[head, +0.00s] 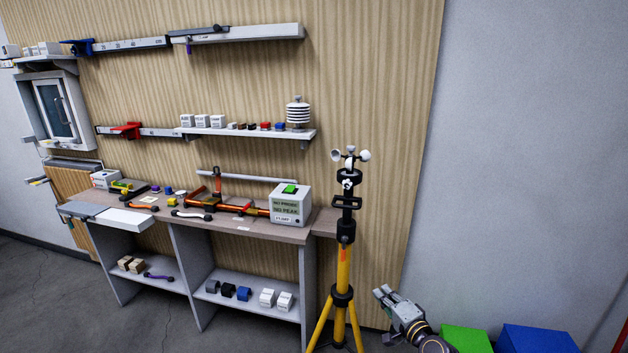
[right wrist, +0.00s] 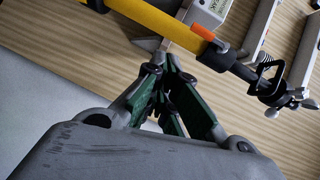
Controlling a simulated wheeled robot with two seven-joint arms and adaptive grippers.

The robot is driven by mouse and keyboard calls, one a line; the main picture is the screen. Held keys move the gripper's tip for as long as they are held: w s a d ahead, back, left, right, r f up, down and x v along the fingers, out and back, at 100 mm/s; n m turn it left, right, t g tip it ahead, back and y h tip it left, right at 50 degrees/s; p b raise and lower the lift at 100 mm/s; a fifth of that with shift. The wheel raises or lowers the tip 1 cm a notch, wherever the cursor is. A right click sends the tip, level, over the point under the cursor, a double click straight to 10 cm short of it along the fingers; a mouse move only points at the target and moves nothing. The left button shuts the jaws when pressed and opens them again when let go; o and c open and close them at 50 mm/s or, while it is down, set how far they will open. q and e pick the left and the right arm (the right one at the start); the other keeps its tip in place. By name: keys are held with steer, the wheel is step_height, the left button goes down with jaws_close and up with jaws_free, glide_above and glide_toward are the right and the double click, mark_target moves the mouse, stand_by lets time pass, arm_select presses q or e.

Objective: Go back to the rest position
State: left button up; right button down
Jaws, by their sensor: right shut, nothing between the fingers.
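My right gripper (head: 384,293) shows at the lower right of the head view, to the right of the yellow tripod (head: 343,270). Its fingers are shut and empty, and it is apart from the tripod in that view. In the right wrist view, the shut fingers (right wrist: 158,72) point up the picture, with the yellow and black tripod pole (right wrist: 178,22) crossing beyond them. My left gripper is not in either view.
A workbench (head: 150,218) with tools and a white box (head: 291,205) stands left of the tripod. Wall shelves (head: 250,132) hang above it. A green box (head: 466,339) and a blue box (head: 538,340) stand at the lower right, close to my right arm.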

steer(key=s+d+f+n+g+h, duration=0.15)
steer(key=s+f, duration=0.35)
steer(key=f, duration=0.8)
steer(key=s+f+n+g+h+p, duration=0.1)
steer(key=s+f+n+g, duration=0.35)
steer(key=f, duration=0.75)
steer(key=s+d+f+g+h, duration=0.1)
steer(key=s+f, duration=0.5)
steer(key=f, duration=0.7)
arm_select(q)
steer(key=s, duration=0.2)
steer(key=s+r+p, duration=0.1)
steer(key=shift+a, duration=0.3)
arm_select(e)
steer(key=s+d+f+n+g, duration=0.2)
steer(key=s+f, duration=0.4)
steer(key=s, duration=0.6)
steer(key=s+d+f+n+g+h, duration=0.1)
steer(key=s+f+n, duration=0.3)
steer(key=s, duration=0.9)
steer(key=s+d+f+n+g+h, duration=0.1)
steer(key=s+d+f+n+g, duration=0.2)
steer(key=s+f, duration=0.7)
steer(key=s+d+g, duration=0.1)
steer(key=s, duration=0.2)
